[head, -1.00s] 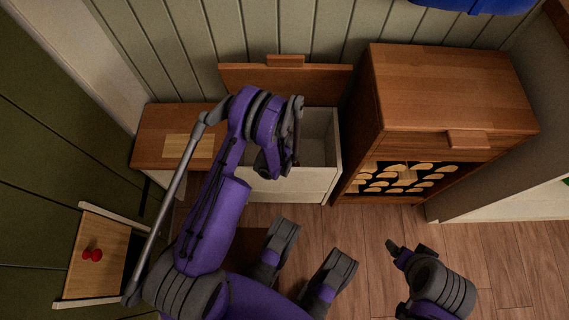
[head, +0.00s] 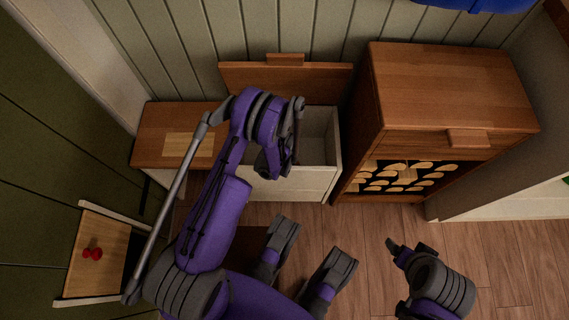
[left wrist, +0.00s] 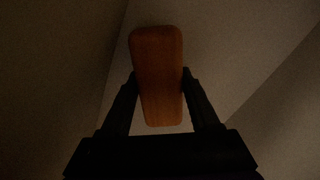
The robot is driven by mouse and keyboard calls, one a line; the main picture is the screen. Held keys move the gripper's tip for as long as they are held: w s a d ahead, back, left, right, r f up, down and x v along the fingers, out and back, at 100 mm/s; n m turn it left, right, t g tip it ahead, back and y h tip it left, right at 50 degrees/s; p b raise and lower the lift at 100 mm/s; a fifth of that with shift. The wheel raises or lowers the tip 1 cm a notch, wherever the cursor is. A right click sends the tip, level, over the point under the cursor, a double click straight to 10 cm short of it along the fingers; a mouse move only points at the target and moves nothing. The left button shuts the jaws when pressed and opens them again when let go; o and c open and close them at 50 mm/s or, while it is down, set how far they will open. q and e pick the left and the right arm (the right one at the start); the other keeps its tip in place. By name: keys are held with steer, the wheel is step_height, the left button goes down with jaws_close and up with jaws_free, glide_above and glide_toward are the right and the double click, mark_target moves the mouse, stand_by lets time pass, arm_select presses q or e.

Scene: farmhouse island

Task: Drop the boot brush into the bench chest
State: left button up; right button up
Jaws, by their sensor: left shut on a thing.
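The bench chest (head: 310,185) is pale with its wooden lid (head: 330,78) raised against the wall, so its opening is uncovered. My left gripper (head: 290,165) is over the chest's opening, mostly hidden behind my own arm. In the left wrist view the gripper (left wrist: 159,73) is shut on the boot brush (left wrist: 158,95), an orange-brown wooden block with rounded corners. Pale chest walls show around it, with dark shade on the left. The brush's underside is hidden. My right gripper (head: 397,275) hangs over the floor at lower right; its jaw opening is unclear.
A wooden cabinet (head: 445,85) with several round-ended pieces in its lower opening stands close to the right of the chest. A wooden bench top (head: 155,135) adjoins on the left. A small stand (head: 95,275) with red items is at lower left. The floor (head: 370,225) in front is clear.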

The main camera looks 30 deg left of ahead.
arm_select(q)
steer(key=shift+f, duration=0.2)
steer(key=o, duration=1.5)
steer(key=shift+r, duration=0.1)
step_height(320, 180, up, 11)
steer(key=p, duration=0.3)
